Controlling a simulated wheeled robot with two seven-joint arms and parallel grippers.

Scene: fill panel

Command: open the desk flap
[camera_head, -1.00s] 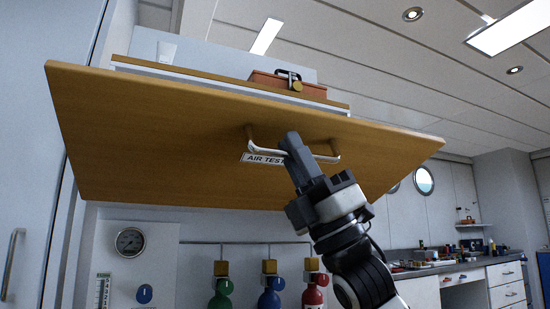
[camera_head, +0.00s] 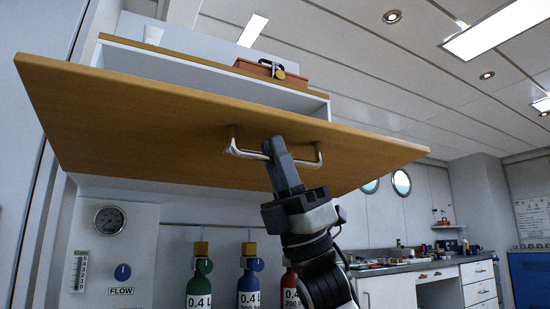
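The wooden desk flap (camera_head: 130,115) is hinged on a white cabinet and juts out towards me, sloping, with its inside partly showing above its edge. A metal bar handle (camera_head: 243,152) is fixed on its face. My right gripper (camera_head: 277,150) is at the middle of the handle, with its fingers over the bar. The fingers look close together, but the contact on the bar is partly hidden by the fingers themselves. My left gripper is not in view.
An orange-brown case (camera_head: 258,69) sits on top of the cabinet. Below the flap are a pressure gauge (camera_head: 110,220), a flow knob (camera_head: 122,272) and gas bottles, green (camera_head: 200,284), blue (camera_head: 249,284) and red. A counter (camera_head: 430,263) stands at the right.

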